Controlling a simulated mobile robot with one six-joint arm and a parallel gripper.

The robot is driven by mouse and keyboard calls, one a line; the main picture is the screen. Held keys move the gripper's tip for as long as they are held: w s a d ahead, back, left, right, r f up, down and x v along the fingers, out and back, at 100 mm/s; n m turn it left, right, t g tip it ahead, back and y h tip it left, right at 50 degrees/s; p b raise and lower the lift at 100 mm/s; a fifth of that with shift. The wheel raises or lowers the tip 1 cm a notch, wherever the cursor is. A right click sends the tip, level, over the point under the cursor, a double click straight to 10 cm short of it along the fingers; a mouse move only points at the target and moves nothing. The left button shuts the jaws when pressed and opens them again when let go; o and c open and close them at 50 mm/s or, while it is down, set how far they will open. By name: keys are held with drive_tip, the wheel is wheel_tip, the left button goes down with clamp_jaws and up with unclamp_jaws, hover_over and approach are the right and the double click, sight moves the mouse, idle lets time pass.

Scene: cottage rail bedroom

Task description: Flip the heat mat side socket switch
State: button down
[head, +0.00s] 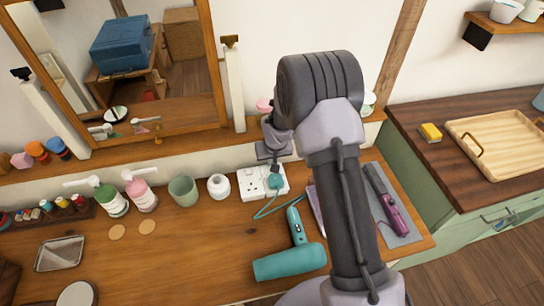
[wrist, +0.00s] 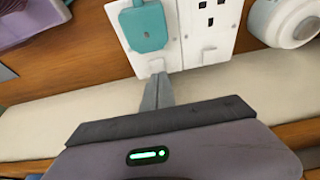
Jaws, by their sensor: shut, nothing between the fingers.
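The white double socket (head: 250,184) stands at the back of the wooden dressing table. A teal plug (head: 276,182) fills its right half, on the side of the grey heat mat (head: 404,232). The wrist view shows the socket (wrist: 190,20) the other way round, with the plug (wrist: 146,25) on the left and empty holes on the right. One switch (wrist: 157,66) is by the plug, the other (wrist: 208,57) by the empty holes. My gripper (wrist: 157,82) is shut and empty, its tips at the plug-side switch; contact and switch position are unclear.
A teal hair dryer (head: 290,262) lies in front of the socket, its cord near the plug. A purple styling tool (head: 392,212) lies on the mat. A white jar (head: 219,187) and green cup (head: 183,190) stand left of the socket.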

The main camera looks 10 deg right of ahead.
drive_tip(key=shift+f, duration=0.4)
drive_tip(key=shift+w+f+b, duration=0.15)
drive_tip(key=shift+f+b, duration=0.2)
drive_tip(key=shift+b, duration=0.3)
drive_tip(key=shift+r, duration=0.15)
drive_tip(key=shift+s+f, duration=0.3)
drive_tip(key=shift+s, duration=0.85)
